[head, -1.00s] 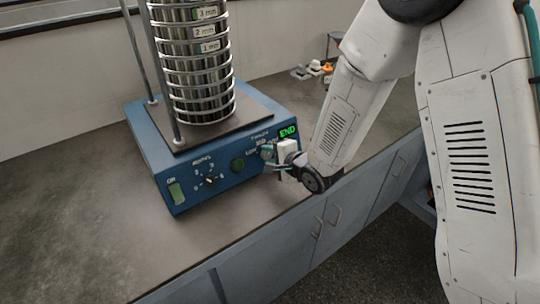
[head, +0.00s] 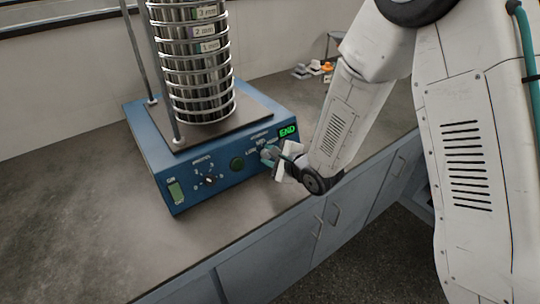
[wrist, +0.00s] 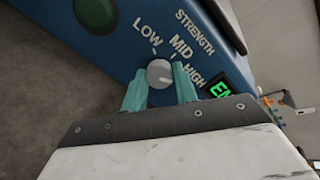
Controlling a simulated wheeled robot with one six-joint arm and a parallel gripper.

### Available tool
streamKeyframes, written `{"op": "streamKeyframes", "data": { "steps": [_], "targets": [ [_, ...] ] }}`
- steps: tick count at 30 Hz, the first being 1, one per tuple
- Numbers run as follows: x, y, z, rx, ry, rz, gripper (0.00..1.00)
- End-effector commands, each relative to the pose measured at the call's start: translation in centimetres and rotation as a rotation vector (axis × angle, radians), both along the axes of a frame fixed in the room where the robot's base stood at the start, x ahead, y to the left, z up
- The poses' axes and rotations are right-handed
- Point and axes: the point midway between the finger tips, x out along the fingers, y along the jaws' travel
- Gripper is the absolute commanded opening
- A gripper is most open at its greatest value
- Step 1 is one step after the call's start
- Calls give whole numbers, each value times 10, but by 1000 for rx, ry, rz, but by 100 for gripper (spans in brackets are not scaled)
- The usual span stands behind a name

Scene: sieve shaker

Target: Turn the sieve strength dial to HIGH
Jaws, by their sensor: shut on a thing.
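The sieve strength dial (wrist: 159,73) is a small round grey knob on the blue front panel, with LOW, MID and HIGH labels around it in the wrist view. A pale mark on the knob appears to point towards HIGH, but it is small. My gripper (wrist: 160,76) has its teal fingers on both sides of the knob and is shut on it. In the head view my gripper (head: 269,154) is at the right part of the panel and largely hides the dial. The sieve shaker (head: 160,190) stands on the bench.
A green END display (head: 288,131) is just above my gripper. A round green button (head: 237,164), a minutes dial (head: 208,180) and an ON switch (head: 175,192) are to the left. A sieve stack (head: 195,70) stands on top. The bench (head: 90,240) in front is clear.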

Motion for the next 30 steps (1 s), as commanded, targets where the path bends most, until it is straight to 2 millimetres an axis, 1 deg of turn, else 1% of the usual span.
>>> {"op": "streamKeyframes", "data": {
  "steps": [9,10,12,20,23,26,30],
  "targets": [
    [0,-1,-1,0,4,-4,6],
    [0,-1,-1,0,4,-4,34],
    [0,-1,-1,0,4,-4,50],
    [-1,0,0,0,2,-1,50],
    [-4,-4,2,0,1,-2,50],
    [-14,-13,7,-1,1,-3,50],
    [-33,-27,16,0,1,-4,50]
  ]
}}
